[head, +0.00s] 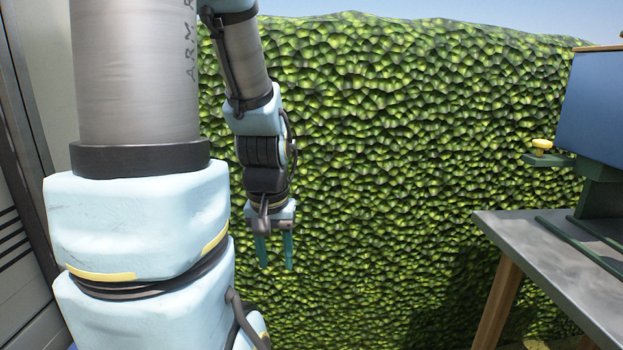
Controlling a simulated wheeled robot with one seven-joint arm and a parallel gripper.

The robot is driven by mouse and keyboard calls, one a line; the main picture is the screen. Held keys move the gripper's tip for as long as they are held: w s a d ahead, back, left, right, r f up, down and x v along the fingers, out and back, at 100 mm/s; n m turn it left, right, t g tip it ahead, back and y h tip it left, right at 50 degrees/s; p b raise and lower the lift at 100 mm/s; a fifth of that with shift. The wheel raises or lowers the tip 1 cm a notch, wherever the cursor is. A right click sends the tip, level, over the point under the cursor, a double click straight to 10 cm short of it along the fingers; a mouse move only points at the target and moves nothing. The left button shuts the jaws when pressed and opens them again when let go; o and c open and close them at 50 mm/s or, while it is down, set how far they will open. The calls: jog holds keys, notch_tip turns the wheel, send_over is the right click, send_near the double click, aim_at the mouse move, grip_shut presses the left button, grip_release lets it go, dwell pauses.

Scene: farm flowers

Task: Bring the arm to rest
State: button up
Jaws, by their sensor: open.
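My gripper (275,267) hangs pointing down from my arm, left of the middle in the head view. Its two teal fingers are apart, with nothing between them. Behind it is only the green hedge. My arm's thick grey and pale blue links fill the left of the view and hide what is behind them.
A tall leafy hedge (400,150) spans the back. At the right stands a grey-topped table (545,255) with wooden legs. A blue box-like thing (590,105) on a green stand, with a yellow knob (542,144), is above it. The space between gripper and table looks clear.

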notch_tip(320, 180, up, 11)
jog(key=p, duration=0.9)
jog(key=shift+f, duration=0.1)
dwell(1.3)
